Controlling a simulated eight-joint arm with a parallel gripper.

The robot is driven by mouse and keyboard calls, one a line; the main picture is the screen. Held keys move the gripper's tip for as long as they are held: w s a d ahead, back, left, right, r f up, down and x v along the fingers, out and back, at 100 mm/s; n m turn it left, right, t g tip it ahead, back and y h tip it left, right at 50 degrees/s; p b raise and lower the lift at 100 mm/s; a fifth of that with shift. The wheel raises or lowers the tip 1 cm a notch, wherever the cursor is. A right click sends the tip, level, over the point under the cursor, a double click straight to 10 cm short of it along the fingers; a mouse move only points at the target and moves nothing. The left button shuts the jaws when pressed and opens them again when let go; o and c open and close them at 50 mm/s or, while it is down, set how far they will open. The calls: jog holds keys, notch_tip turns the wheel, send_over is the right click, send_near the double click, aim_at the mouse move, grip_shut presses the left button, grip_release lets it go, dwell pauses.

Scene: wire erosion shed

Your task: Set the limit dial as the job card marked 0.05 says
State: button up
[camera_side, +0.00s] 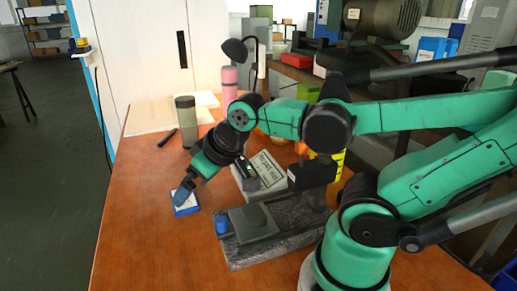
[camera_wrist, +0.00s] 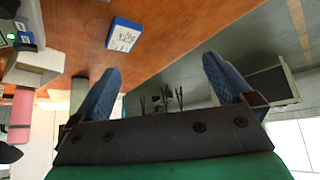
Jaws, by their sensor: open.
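My gripper (camera_side: 182,190) points down over the left part of the orange table, and its fingertips overlap a small blue-edged block with a white top (camera_side: 187,208) in the side view. In the wrist view my gripper (camera_wrist: 162,66) is open, with nothing between its fingers. The block (camera_wrist: 125,35) lies apart from the fingertips there and bears dark writing too small to read. A blue knob (camera_side: 221,226) stands at the left of a grey stone base with a flat plate. I cannot tell whether it is the limit dial. No card is readable as 0.05.
A pale instrument (camera_side: 262,170) lies behind the stone base (camera_side: 275,249). A grey cylinder (camera_side: 186,108), a pink cylinder (camera_side: 229,85) and a dark pen (camera_side: 167,138) are towards the back. The table's front left (camera_side: 140,250) is clear.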

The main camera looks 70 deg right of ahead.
jog(key=w+d+f+m+g, duration=0.2)
jog(key=w+d, duration=0.1)
jog(key=w, duration=0.1)
jog(key=w+d+f+m+g, duration=0.2)
jog(key=w+d+f+m, duration=0.1)
jog(key=w, duration=0.2)
jog(key=w+d+f+m+g, duration=0.2)
jog(key=w+d, duration=0.1)
jog(key=w, duration=0.1)
jog(key=shift+w+d+f+m+g, duration=0.1)
jog(key=shift+w+f+m+g, duration=0.2)
jog(key=shift+f+m+g, duration=0.1)
jog(key=shift+w+d+f, duration=0.1)
jog(key=shift+f, duration=2.95)
jog(key=c, duration=1.1)
